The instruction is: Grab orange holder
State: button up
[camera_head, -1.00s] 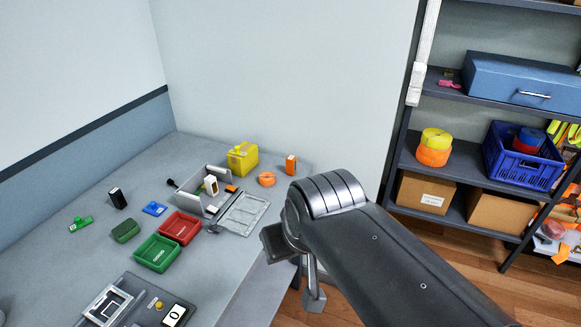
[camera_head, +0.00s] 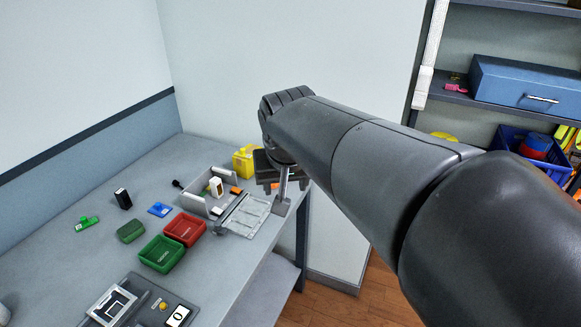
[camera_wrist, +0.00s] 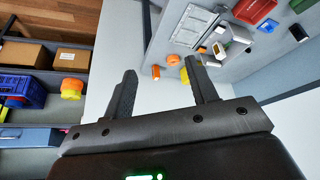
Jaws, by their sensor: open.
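The orange holder, a small upright block (camera_wrist: 156,72), shows in the wrist view between my fingertips but beyond them, apart from both. In the head view my arm hides it. My gripper (camera_wrist: 160,74) is open and empty, its two dark fingers pointing toward the table's back end. In the head view my gripper (camera_head: 282,198) hangs over the table's right edge, partly covered by my own arm. A round orange roll (camera_wrist: 173,59) lies close beside the holder in the wrist view.
A yellow box (camera_wrist: 185,75) is near the right finger in the wrist view. The wall rises close behind. Shelves (camera_head: 490,110) stand at the right.

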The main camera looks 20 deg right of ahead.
jog(key=w+d+f+m+g+h, duration=0.1)
jog(key=w+d+f+m, duration=0.2)
jog(key=w, duration=0.7)
jog(key=w+d+f+m, duration=0.1)
jog(key=w+d+f, duration=0.25)
jog(key=w, duration=0.65)
jog(key=w+d+f+m+g+h, duration=0.1)
jog(key=w+d+f, duration=0.25)
jog(key=w, duration=0.65)
jog(key=w+d+f+m, duration=0.1)
jog(key=w+d+f, duration=0.2)
jog(key=f, duration=0.2)
jog(key=w+d+f, duration=0.2)
jog(key=w+f, duration=0.1)
jog(key=f, duration=0.3)
jog(key=w+d+f+m, duration=0.1)
jog(key=w+d+f, duration=0.2)
jog(key=f, duration=0.3)
jog(key=shift+w+d+f+m, duration=0.2)
jog(key=shift+w+d+m, duration=0.05)
jog(key=shift+d+m, duration=0.1)
jog(key=shift+c, duration=0.4)
jog(key=c, duration=1)
